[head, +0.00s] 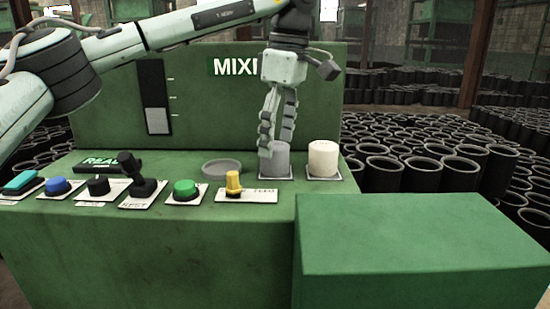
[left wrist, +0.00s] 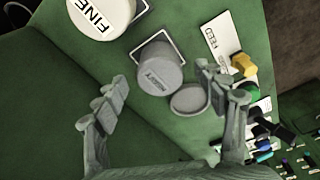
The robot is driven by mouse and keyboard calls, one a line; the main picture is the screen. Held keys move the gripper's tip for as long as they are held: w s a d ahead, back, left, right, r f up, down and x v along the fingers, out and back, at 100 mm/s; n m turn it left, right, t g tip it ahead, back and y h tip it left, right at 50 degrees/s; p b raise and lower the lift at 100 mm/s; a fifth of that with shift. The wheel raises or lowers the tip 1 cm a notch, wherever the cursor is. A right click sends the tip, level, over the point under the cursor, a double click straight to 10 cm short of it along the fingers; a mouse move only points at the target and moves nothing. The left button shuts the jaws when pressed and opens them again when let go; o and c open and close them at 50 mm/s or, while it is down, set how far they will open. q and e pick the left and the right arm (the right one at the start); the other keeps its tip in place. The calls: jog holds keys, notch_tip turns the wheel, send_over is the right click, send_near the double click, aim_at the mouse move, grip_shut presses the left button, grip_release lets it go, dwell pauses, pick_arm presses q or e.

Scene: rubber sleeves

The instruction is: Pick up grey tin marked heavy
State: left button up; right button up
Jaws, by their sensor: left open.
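The grey tin (head: 279,161) stands upright on a square pale-edged plate on the green console, below the MIXI lettering. In the left wrist view the grey tin (left wrist: 158,77) shows its round lid, with small dark lettering that seems to read HEAVY. My left gripper (head: 277,128) points down over the tin with its fingers spread and nothing in them. In the head view its fingers hide part of the tin's top and left side. I cannot tell whether a finger touches the tin. My right gripper is not in view.
A cream tin (head: 323,158), marked FINE in the left wrist view (left wrist: 97,14), stands close right of the grey tin. A shallow grey dish (head: 222,168) lies left. A yellow knob (head: 233,182), green button (head: 186,188) and black lever (head: 143,180) stand along the front.

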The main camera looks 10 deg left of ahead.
aim_at(275, 145)
pick_arm(q)
jog(key=f, duration=0.3)
jog(key=shift+a+f, duration=0.1)
jog(key=shift+a, duration=0.15)
jog(key=c, duration=1.2)
jog(key=shift+w, duration=0.1)
jog(key=shift+c, duration=0.9)
